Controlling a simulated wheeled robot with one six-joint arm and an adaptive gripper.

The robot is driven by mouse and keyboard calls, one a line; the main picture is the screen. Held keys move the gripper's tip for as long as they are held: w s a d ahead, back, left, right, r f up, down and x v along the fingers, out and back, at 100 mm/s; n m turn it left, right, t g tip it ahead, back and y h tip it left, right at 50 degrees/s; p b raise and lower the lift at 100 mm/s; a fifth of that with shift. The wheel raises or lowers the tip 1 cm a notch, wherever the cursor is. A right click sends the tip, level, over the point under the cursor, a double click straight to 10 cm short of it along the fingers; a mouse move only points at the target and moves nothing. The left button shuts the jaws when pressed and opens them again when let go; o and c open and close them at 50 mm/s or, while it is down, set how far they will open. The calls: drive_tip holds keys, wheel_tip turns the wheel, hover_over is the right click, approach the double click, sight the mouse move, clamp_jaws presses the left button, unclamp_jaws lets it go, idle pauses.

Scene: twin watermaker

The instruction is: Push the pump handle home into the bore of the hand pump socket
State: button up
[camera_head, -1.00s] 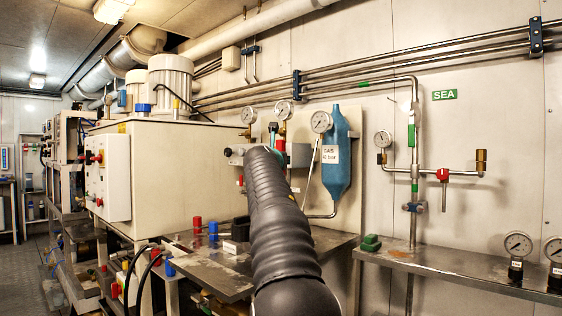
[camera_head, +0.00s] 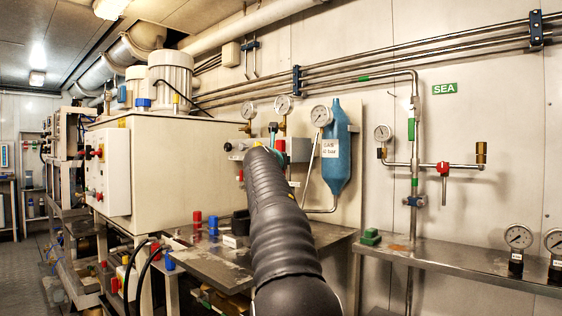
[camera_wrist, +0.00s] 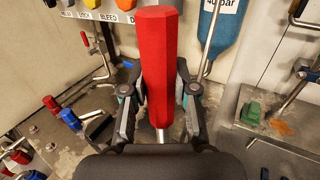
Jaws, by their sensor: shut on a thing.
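The pump handle is a red faceted grip (camera_wrist: 157,60) standing roughly upright in the middle of the wrist view. A short metal rod (camera_wrist: 160,135) shows below it. My gripper (camera_wrist: 158,92) is shut on the red grip, with one finger on each side. In the head view my gripper is mostly hidden behind my black-sleeved arm, and only small teal and red bits show at its end. I cannot make out the hand pump socket or its bore in either view, so I cannot tell how the rod stands to it.
A blue gas bottle (camera_head: 337,160) and gauges (camera_head: 321,116) stand at the wall behind my gripper. Red and blue fittings (camera_head: 213,226) sit on the metal bench (camera_head: 200,266). A green block (camera_head: 371,237) lies on the right shelf (camera_head: 450,262).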

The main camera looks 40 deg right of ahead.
drive_tip(key=shift+f+b, duration=0.3)
drive_tip(key=shift+f, duration=0.05)
drive_tip(key=o, duration=1)
drive_tip(key=shift+o, duration=0.2)
drive_tip(key=v, duration=1.2)
